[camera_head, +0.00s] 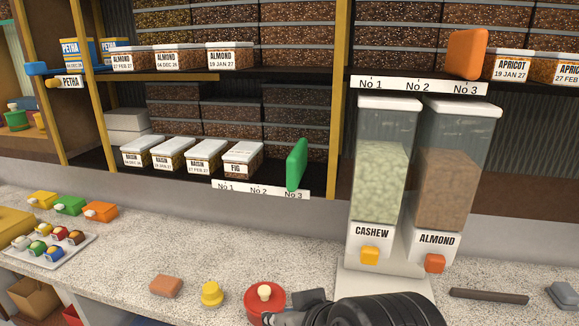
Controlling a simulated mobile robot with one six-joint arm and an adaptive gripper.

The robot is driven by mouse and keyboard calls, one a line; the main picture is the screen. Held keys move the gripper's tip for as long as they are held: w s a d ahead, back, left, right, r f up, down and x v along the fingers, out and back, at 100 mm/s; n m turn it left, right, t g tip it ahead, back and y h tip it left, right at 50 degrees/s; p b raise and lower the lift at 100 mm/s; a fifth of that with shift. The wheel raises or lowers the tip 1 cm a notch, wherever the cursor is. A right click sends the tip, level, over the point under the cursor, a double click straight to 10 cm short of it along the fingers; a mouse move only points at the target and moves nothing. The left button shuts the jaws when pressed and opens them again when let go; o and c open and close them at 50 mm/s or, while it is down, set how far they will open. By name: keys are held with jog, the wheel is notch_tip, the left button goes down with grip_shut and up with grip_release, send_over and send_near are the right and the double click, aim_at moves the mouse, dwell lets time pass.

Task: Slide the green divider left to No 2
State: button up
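The green divider (297,165) stands upright on the lower shelf, at the No 3 mark of the white label strip (239,187). The strip reads No 1, No 2 and No 3 from left to right. A white-lidded FIG box (243,158) stands left of the divider, with a gap between them. My gripper (283,313) is low at the bottom edge, beside a red lidded pot and well below the divider. It is dark and partly cut off, so its fingers are not clear. Nothing touches the divider.
Several RAISIN boxes (173,154) line the lower shelf to the left. An orange divider (466,54) stands at No 3 on the upper shelf. Cashew (382,165) and almond (455,170) dispensers stand to the right. The red pot (262,300), yellow pot (212,294) and brown block (166,285) sit on the counter.

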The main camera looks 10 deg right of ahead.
jog(key=shift+o, duration=1.3)
jog(key=w+a+r+t+y+p, duration=0.1)
jog(key=w+a+r+t, duration=0.2)
jog(key=w, duration=0.4)
jog(key=shift+w+a+r+m, duration=0.35)
jog(key=shift+a+r, duration=0.45)
jog(key=shift+r, duration=0.15)
jog(key=shift+o, duration=0.6)
jog(key=w+r+m+t+h+p, duration=0.1)
jog(key=w+r+t+p, duration=0.1)
jog(key=w, duration=0.3)
jog(key=shift+a+r+t, duration=0.35)
jog(key=shift+r+t, duration=0.05)
jog(key=shift+r, duration=0.35)
jog(key=m+t+h+p, duration=0.2)
jog(key=m+h+p, duration=0.15)
jog(key=h, duration=0.65)
send_near(290, 173)
jog(key=shift+m, duration=0.5)
jog(key=b+x, duration=0.3)
jog(key=x, duration=0.8)
jog(key=shift+w+d, duration=0.2)
jog(key=shift+c, duration=0.6)
grip_shut()
